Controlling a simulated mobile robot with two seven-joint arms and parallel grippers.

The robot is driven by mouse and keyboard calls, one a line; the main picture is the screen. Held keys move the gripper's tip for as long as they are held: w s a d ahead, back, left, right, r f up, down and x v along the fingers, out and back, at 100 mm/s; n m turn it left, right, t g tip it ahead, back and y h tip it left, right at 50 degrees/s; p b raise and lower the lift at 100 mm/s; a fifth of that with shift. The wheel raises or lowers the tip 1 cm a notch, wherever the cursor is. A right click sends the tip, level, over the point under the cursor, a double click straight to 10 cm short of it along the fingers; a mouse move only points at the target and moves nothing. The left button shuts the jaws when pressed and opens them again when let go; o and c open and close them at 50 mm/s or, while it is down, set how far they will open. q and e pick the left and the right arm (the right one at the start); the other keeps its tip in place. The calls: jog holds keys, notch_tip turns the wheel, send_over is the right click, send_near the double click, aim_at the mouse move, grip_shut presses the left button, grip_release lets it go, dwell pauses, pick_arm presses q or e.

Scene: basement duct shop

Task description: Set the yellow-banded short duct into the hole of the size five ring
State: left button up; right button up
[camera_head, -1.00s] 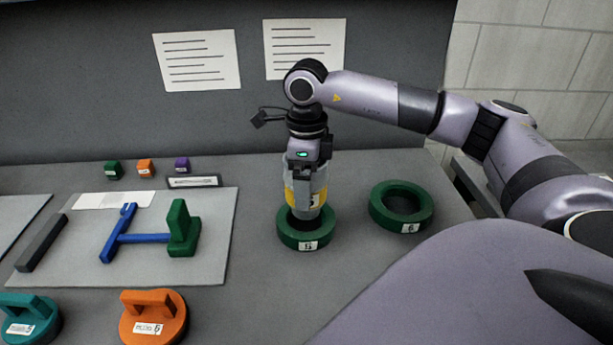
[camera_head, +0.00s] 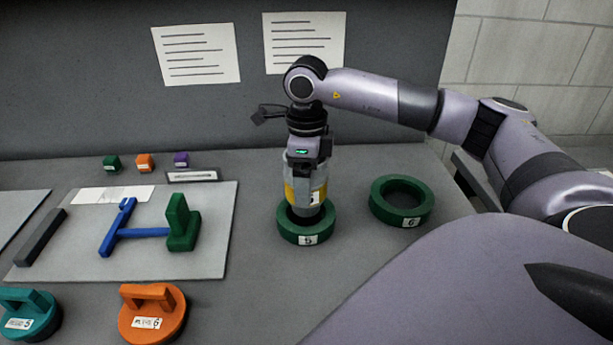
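The yellow-banded short duct (camera_head: 300,194) is a grey cylinder with a yellow band and a white label. It stands roughly upright over the green ring labelled 5 (camera_head: 306,238), its lower end at or inside the ring's hole; how deep it reaches I cannot tell. My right gripper (camera_head: 304,172) points down and is shut on the duct's upper part; its fingertips are partly lost against the grey duct. A second green ring labelled 6 (camera_head: 411,220) lies to the right with an empty hole. My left gripper is not in view.
A grey board (camera_head: 215,262) at left carries a blue piece (camera_head: 125,230), a green block (camera_head: 180,225) and a dark bar (camera_head: 40,238). A teal handled disc (camera_head: 42,328) and an orange handled disc (camera_head: 180,328) lie in front. Small coloured cubes (camera_head: 145,162) stand behind.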

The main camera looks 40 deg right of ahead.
jog(key=shift+f, duration=0.1)
jog(key=shift+f+b, duration=1.55)
jog(key=shift+f, duration=0.45)
jog(key=o, duration=1)
jog(key=shift+c, duration=0.2)
jog(key=shift+r, duration=0.1)
jog(key=shift+r, duration=3.5)
